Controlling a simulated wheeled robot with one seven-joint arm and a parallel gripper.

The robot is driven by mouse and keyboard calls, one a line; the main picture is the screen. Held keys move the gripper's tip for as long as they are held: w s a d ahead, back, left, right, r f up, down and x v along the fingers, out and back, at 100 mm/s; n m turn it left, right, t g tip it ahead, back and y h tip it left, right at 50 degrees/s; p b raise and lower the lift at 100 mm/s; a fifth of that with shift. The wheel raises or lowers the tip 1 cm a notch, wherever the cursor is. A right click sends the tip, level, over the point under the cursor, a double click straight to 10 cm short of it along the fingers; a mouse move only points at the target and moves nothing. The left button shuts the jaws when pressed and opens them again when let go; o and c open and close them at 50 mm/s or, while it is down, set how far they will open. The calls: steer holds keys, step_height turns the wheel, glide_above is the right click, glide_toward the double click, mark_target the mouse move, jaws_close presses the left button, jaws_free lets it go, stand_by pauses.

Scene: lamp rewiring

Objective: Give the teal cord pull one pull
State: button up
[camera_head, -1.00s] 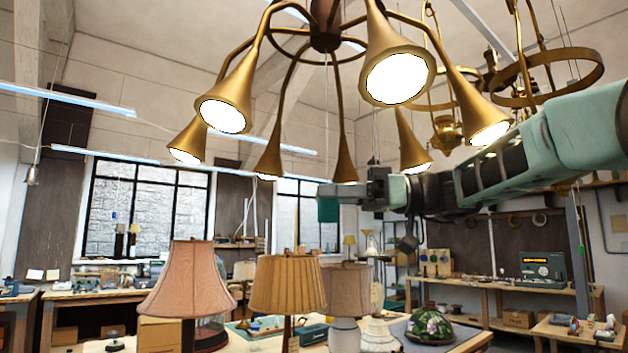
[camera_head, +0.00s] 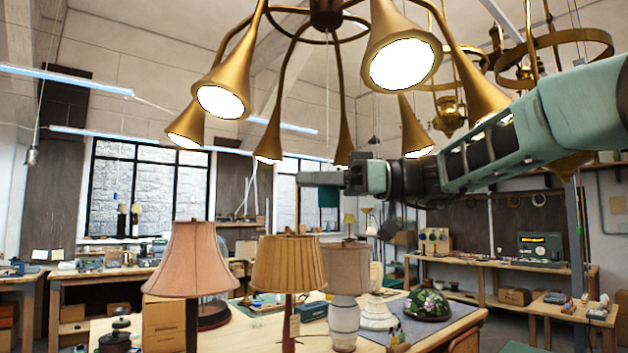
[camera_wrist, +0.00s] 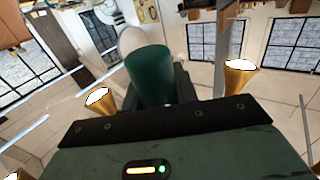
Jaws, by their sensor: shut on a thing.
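The teal cord pull (camera_head: 328,197) is a dark teal cylinder hanging below the brass chandelier (camera_head: 325,18), whose horn shades glow white. In the wrist view the pull (camera_wrist: 150,77) stands between the dark fingers. My gripper (camera_head: 320,180) reaches in from the right at about the height of the lowest horn rims and is shut on the pull. The pull's lower part shows beneath the fingers; its upper part is hidden by them. The cord above it is too thin to make out clearly.
Below, a workbench holds a pink lamp (camera_head: 192,262), a pleated tan lamp (camera_head: 288,265), a beige lamp (camera_head: 346,272) and a floral dome (camera_head: 427,304). Brass horns hang close above my arm. A second brass fixture (camera_head: 545,45) hangs at the upper right. Air left of my gripper is clear.

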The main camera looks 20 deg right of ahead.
steer(key=shift+f+b, duration=0.25)
steer(key=shift+b, duration=0.05)
steer(key=shift+f+b, duration=0.3)
steer(key=shift+b, duration=0.15)
steer(key=shift+f+b, duration=0.9)
steer(key=shift+b, duration=0.55)
steer(key=shift+r, duration=0.15)
steer(key=shift+r+p, duration=0.45)
steer(key=shift+r, duration=0.8)
steer(key=o, duration=1)
